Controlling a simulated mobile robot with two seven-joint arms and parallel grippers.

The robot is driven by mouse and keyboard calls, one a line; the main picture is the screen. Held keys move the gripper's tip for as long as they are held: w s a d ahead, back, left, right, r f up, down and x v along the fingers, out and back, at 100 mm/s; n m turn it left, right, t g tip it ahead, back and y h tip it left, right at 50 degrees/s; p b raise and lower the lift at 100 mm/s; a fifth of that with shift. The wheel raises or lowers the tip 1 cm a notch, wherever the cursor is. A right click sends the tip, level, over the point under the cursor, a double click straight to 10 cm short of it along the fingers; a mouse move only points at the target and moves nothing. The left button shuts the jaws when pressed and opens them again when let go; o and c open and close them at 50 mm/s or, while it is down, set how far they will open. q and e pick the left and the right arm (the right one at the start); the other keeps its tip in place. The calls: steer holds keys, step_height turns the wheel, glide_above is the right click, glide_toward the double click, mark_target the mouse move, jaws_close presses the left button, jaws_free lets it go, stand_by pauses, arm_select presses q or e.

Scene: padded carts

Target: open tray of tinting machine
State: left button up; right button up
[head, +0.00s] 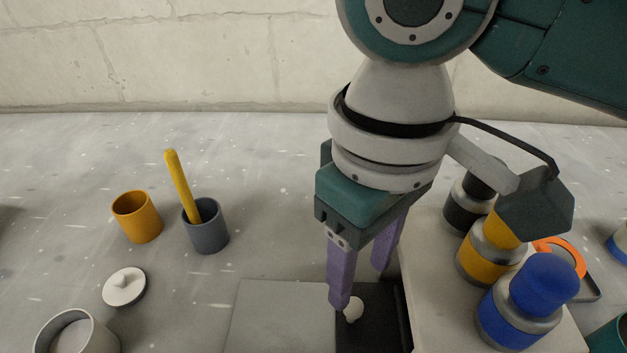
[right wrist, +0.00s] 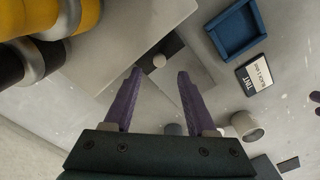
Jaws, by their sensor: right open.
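The tinting machine is a pale box (head: 435,262) with several canisters on top. A dark part (head: 380,302) bearing a small white round knob (head: 353,309) lies along the box's left side. This looks like the tray; I cannot tell how far out it is. My right gripper (head: 361,287) points down over the dark part with its purple fingers apart and empty. In the right wrist view the knob (right wrist: 159,60) shows just beyond the fingertips (right wrist: 159,72), between them, apart from both. My left gripper is not clearly seen.
Black, yellow (head: 484,255) and blue (head: 528,300) canisters stand close to my right gripper. A flat grey panel (head: 285,315) lies left of the knob. An orange cup (head: 137,217), a grey cup (head: 206,228) with a yellow stick and a white lid (head: 124,287) stand farther left.

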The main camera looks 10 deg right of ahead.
mark_target(354, 304)
step_height(354, 304, down, 6)
steer(key=shift+f+b, duration=0.1)
steer(key=shift+b, duration=0.55)
jaws_close()
steer(key=shift+w, duration=0.1)
stand_by(0.9)
